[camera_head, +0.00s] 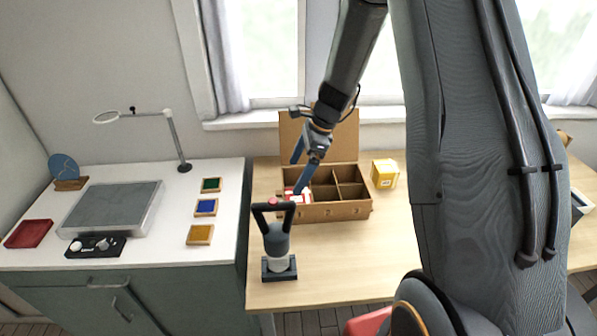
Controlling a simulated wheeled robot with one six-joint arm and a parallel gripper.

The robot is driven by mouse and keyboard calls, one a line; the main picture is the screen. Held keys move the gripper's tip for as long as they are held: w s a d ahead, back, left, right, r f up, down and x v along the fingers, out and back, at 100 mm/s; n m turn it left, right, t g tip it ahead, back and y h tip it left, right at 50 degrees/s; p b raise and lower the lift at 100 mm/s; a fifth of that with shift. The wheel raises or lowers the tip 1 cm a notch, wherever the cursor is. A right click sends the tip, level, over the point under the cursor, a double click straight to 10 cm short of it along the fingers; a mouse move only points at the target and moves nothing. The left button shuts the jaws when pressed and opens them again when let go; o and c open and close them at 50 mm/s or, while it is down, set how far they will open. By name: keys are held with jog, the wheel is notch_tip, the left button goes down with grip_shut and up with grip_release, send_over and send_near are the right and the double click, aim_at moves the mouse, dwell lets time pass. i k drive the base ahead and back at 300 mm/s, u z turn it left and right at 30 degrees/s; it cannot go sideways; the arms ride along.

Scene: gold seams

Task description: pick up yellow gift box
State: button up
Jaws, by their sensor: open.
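The yellow gift box (385,174) stands on the wooden table, just right of a brown divided box. It has a pale mark on its front face. My gripper (299,176) is over the left part of the divided box, to the left of the yellow gift box and apart from it. Its blue fingers are spread open. A red and white item (297,195) lies in the left compartment, close to the fingertips. I cannot tell whether a finger touches it.
The divided brown box (340,211) has its lid raised at the back. A dark lever tool (278,246) stands in front of it. A white counter (180,242) with colored trays is at left. My arm hides much of the table's right side.

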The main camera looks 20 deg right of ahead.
aim_at(384, 174)
jog(key=k, duration=1)
